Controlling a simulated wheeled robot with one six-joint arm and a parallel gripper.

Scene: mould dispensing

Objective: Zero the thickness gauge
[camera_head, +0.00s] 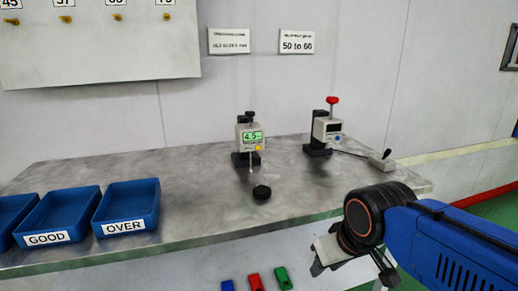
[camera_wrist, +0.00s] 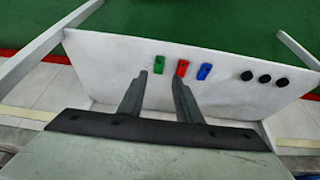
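The thickness gauge (camera_head: 250,137) stands upright on the steel bench, in the middle of the head view. It has a pale body, a lit green display that seems to read about 4.5, a yellow button (camera_head: 258,148) and a dark base. A thin probe hangs below the body; nothing is clearly seen under it. My gripper (camera_head: 352,268) is in front of the bench, low and right of the gauge and well apart from it. In the wrist view my gripper (camera_wrist: 159,76) has its two fingers apart with nothing held.
A second gauge (camera_head: 327,130) with a red knob stands to the right, with a small handled block (camera_head: 382,160) beyond. A black disc (camera_head: 261,192) lies before the thickness gauge. Blue bins (camera_head: 128,207) stand left. Coloured pieces (camera_wrist: 182,68) and black discs (camera_wrist: 264,78) lie on a lower white surface.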

